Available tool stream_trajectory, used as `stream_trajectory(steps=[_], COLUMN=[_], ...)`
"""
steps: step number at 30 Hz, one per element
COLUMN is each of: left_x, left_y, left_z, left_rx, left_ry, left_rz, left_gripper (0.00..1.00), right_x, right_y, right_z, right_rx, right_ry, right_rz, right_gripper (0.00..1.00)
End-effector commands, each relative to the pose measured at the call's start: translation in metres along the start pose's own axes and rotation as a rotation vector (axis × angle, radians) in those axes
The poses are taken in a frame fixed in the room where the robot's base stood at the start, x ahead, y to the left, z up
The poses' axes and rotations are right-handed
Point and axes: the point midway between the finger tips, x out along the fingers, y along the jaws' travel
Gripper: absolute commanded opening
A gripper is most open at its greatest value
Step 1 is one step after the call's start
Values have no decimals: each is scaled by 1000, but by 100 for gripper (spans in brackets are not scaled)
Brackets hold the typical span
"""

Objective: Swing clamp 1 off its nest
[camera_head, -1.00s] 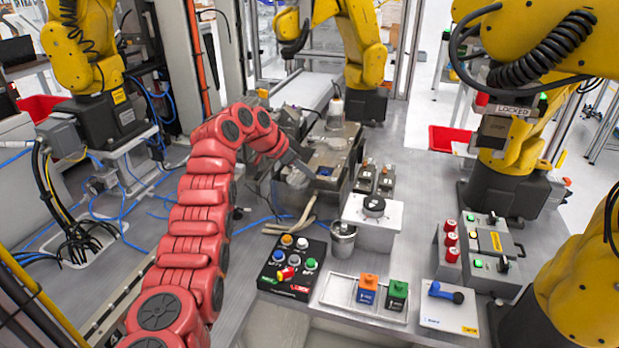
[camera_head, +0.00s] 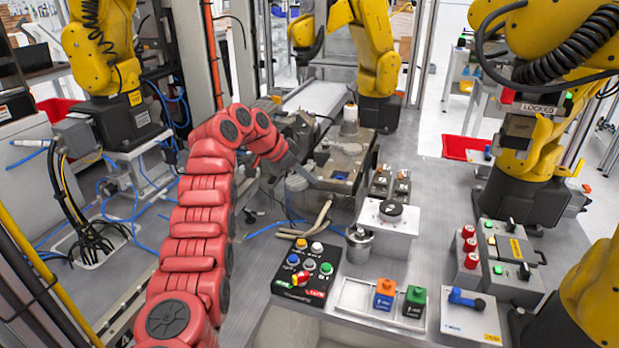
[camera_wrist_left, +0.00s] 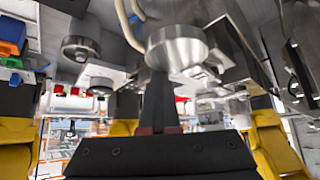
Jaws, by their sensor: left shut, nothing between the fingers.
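My left gripper (camera_head: 314,183), on the red arm, reaches in from the left to the near-left side of the grey metal fixture (camera_head: 350,160). A small blue part (camera_head: 341,176) shows on the fixture's near side. In the left wrist view the gripper's fingers (camera_wrist_left: 159,95) are shut and empty, close to a round silver metal part (camera_wrist_left: 178,48); I cannot tell if they touch. The view does not show clearly which part is clamp 1 or its nest; the arm and gripper hide part of the fixture's left side. My right gripper is out of view.
A white stand with a black round top (camera_head: 391,209) and a metal canister (camera_head: 359,243) stand in front of the fixture. A black button panel (camera_head: 306,272) and a tray with orange and green blocks (camera_head: 355,298) lie nearer. Yellow robot arms stand around the table.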

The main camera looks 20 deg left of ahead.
Motion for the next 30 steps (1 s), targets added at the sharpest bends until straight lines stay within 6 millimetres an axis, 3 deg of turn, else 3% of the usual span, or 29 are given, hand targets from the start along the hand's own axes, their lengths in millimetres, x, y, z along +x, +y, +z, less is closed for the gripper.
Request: stream_trajectory(steps=[14,23,28,30], left_x=[-2,22,-6,-14], left_y=[-4,23,9,5], left_z=[5,-29,-30,-34], left_rx=[-10,1,-5,-5], left_ry=[-7,-5,-5,-5], left_rz=[-9,-2,-3,-3], left_gripper=[0,0,0,0], right_x=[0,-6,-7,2], right_y=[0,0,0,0], right_z=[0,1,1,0], right_rx=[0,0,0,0], right_ry=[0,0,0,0], right_rz=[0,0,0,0], right_gripper=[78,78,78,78])
